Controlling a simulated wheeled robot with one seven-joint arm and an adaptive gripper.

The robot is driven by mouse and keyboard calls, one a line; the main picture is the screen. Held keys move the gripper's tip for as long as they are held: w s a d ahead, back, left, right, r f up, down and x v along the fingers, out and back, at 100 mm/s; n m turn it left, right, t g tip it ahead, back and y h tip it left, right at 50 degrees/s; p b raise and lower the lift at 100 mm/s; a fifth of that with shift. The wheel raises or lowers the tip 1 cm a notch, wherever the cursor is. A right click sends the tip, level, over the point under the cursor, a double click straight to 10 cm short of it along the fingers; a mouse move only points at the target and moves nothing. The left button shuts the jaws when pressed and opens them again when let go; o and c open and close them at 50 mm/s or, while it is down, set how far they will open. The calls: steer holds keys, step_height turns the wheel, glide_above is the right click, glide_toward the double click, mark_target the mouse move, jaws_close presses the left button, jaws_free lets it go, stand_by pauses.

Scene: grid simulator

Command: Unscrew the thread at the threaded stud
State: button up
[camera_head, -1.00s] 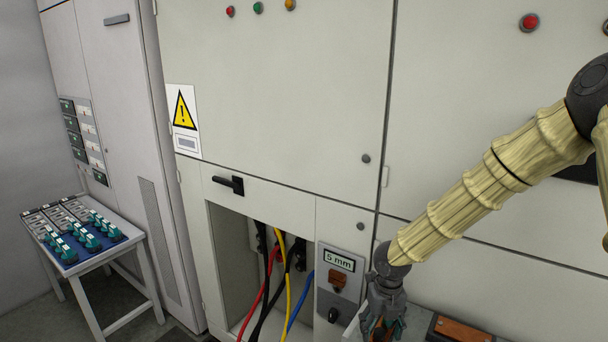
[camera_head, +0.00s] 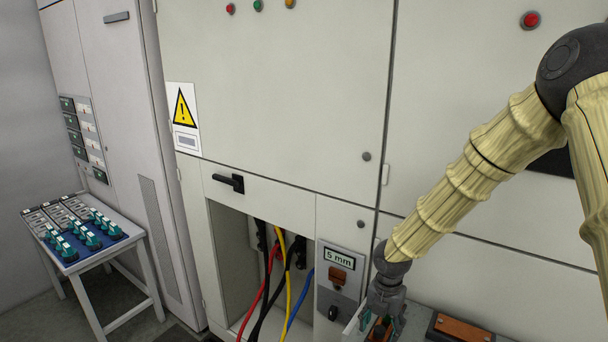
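My gripper (camera_head: 383,325) points down at the bottom edge of the head view, right of the open cabinet bay. Something orange-brown and green shows at its fingertips, but the picture edge cuts it off, so I cannot tell whether it is held. I cannot make out a threaded stud for certain. Red, yellow, blue and black cables (camera_head: 285,290) hang in the open bay (camera_head: 228,262). A grey panel (camera_head: 325,289) marked "5 mm" is just left of my gripper.
A small table (camera_head: 134,234) at the left carries several teal-and-white parts and grey pieces. A dark tray with an orange-brown top (camera_head: 462,331) lies right of my gripper. Tall grey cabinets (camera_head: 280,100) fill the back. A black handle (camera_head: 230,183) sticks out above the bay.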

steer(key=shift+m, duration=1.3)
steer(key=shift+m, duration=1)
steer(key=m, duration=0.4)
